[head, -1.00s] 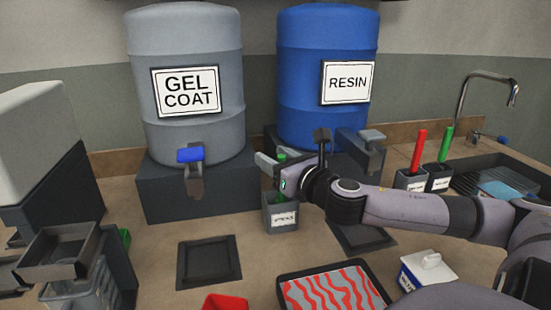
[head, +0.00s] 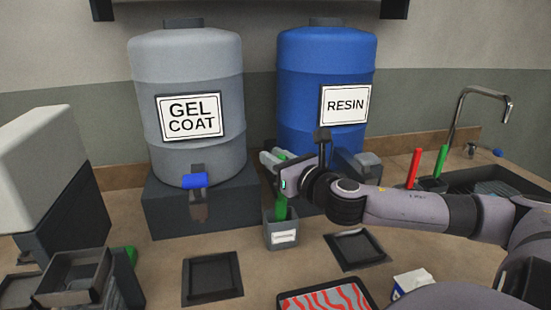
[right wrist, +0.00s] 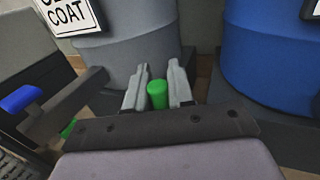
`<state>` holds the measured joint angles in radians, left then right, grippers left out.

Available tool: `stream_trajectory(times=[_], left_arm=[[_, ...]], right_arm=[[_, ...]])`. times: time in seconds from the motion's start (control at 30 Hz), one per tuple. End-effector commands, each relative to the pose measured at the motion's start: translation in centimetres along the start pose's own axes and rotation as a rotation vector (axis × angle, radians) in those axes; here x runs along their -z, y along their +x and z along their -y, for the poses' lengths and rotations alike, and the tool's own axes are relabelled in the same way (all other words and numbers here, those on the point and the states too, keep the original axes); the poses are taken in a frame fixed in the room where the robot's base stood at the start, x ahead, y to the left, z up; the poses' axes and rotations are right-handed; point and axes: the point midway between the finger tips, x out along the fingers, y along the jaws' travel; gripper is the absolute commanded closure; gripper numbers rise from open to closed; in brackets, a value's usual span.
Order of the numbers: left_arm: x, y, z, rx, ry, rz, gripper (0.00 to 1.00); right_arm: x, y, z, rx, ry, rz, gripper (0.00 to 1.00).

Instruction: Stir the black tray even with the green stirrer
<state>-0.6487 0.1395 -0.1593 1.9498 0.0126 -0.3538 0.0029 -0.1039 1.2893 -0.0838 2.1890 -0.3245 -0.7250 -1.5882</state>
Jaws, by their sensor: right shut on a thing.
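My right gripper (head: 272,160) is shut on an upright green stirrer (head: 281,206), just above a small grey labelled cup (head: 268,233). The stirrer's lower part is inside or behind the cup's rim; its lower end is hidden. In the right wrist view the green stirrer top (right wrist: 157,94) shows between the two fingers. The black tray (head: 310,287) is at the bottom edge, partly cut off, with wavy red and pale streaks in it. My left gripper is not in view.
Grey gel coat (head: 188,80) and blue resin (head: 325,65) drums stand behind. Empty dark square plates (head: 212,290) lie on the counter. A red stick (head: 414,166) and another green stick (head: 441,160) stand at right, beside a sink. A white box (head: 410,281) sits right of the tray.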

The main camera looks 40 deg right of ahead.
Motion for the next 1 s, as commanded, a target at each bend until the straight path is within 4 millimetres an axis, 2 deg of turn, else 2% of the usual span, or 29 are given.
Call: stream_trajectory(times=[0.03, 0.37, 0.7, 1.0], left_arm=[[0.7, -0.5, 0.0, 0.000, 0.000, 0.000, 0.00], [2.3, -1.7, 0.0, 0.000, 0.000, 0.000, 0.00], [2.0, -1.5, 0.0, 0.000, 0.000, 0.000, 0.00], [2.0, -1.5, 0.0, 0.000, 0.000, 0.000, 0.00]], right_arm=[[-0.9, 0.0, 0.0, 0.000, -0.001, 0.001, 1.00], [-3.5, 0.0, 0.0, 0.000, -0.001, 0.002, 1.00], [-5.6, 0.0, 0.0, 0.000, -0.001, 0.002, 1.00], [-5.9, 0.0, 0.0, 0.000, 0.000, 0.001, 1.00]])
